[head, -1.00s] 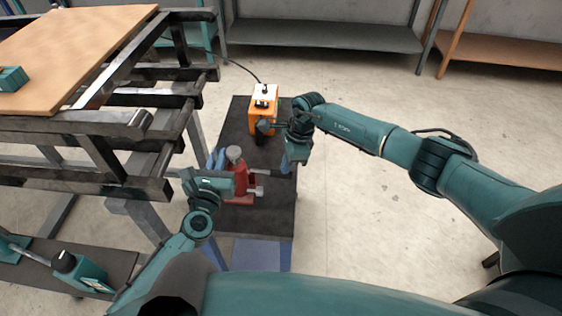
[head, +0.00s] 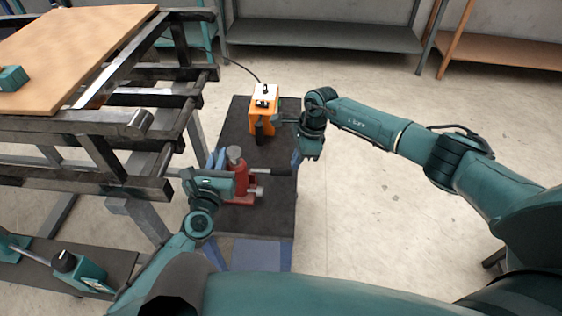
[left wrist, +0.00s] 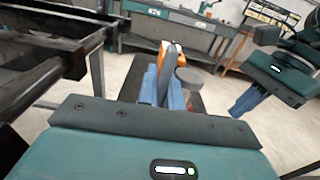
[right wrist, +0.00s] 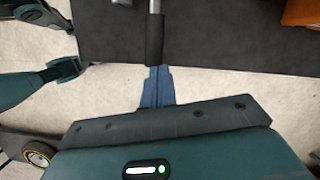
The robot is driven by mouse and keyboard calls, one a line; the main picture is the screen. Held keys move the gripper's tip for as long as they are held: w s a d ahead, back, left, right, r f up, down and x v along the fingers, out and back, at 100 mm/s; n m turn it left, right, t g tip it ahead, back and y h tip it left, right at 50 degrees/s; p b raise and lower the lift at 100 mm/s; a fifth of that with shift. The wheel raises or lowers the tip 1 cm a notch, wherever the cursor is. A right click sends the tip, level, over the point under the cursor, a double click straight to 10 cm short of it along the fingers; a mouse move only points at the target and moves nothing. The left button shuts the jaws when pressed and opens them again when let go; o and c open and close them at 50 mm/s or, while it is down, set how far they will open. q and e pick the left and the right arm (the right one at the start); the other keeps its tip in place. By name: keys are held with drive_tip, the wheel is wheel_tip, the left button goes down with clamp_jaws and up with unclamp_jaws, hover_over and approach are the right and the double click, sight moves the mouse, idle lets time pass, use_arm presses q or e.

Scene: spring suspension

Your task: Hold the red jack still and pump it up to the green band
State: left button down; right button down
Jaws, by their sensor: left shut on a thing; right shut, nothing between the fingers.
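The red jack (head: 240,184) stands upright on the dark mat-like top, with a grey round head. Its handle (head: 271,171), with a dark grip, points right and lies about level. My left gripper (head: 220,160) is shut on the jack from the left; its blue fingers also show in the left wrist view (left wrist: 163,88). My right gripper (head: 297,160) is shut and empty at the handle's outer end. In the right wrist view the dark grip (right wrist: 154,38) lies just beyond the blue fingertips (right wrist: 157,72); I cannot tell whether they touch. I cannot see a green band.
An orange box (head: 264,112) with a white top and a cable stands behind the jack on the dark top (head: 268,218). A dark metal frame with a wooden board (head: 75,45) stands close on the left.

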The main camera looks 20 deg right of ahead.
drive_tip(key=v, duration=1.2)
drive_tip(key=shift+s, duration=0.1)
idle(0.4)
use_arm(q)
drive_tip(key=c, duration=1.5)
unclamp_jaws()
drive_tip(key=shift+d, duration=0.1)
